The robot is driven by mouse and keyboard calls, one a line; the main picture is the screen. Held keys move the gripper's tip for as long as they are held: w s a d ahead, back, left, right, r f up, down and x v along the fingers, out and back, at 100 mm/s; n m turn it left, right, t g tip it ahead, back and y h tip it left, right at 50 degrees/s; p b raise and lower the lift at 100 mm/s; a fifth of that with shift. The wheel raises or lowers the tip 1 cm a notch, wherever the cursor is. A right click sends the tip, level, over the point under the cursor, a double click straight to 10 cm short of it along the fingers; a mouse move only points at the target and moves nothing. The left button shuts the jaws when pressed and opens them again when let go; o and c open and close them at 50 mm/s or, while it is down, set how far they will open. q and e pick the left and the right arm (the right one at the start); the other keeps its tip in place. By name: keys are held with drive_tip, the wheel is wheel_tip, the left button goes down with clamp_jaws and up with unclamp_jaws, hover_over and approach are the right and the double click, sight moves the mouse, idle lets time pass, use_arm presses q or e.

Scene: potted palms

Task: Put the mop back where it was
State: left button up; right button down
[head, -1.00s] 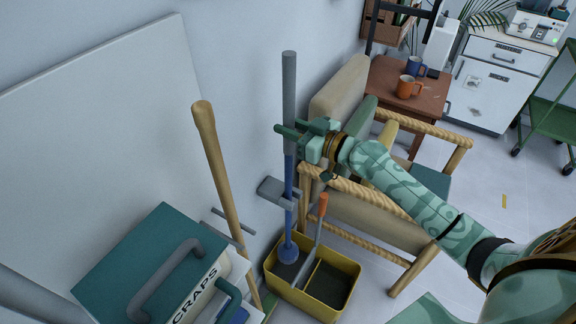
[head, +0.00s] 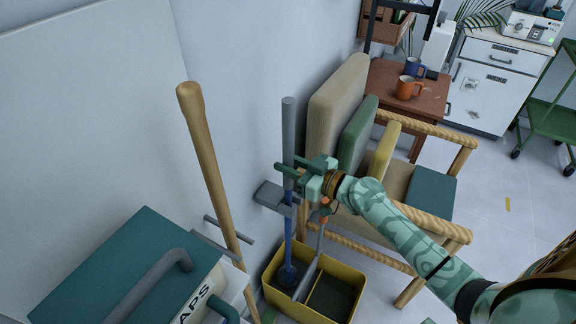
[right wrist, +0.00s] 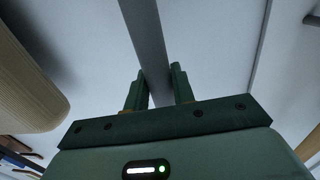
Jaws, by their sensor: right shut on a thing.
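The mop (head: 288,118) has a grey upper handle, a blue lower shaft and a dark blue foot. It stands near upright by the wall, its foot low in the left compartment of the yellow two-part bucket (head: 351,273). I cannot tell whether the foot touches the bottom. My right gripper (head: 283,168) is shut around the grey handle, just above the grey wall bracket (head: 268,196). The shaft passes at the bracket; I cannot tell if it is seated. The right wrist view shows the grey handle (right wrist: 146,35) between both fingers (right wrist: 160,88). My left gripper is out of view.
An orange-handled tool (head: 309,265) leans in the bucket, close right of the mop. A wooden pole (head: 212,165) leans left. A teal-lidded scraps bin (head: 110,265) is at lower left. Chairs (head: 333,115) stand close behind my right arm. Open floor lies at right.

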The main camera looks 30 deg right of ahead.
drive_tip(key=shift+r, duration=0.15)
drive_tip(key=c, duration=1.2)
unclamp_jaws()
drive_tip(key=shift+f, duration=0.2)
drive_tip(key=shift+o, duration=0.2)
drive_tip(key=shift+r, duration=0.3)
drive_tip(key=v, duration=1.2)
drive_tip(key=shift+b, duration=0.35)
drive_tip(key=shift+s+a+f, duration=0.1)
drive_tip(key=shift+f, duration=0.15)
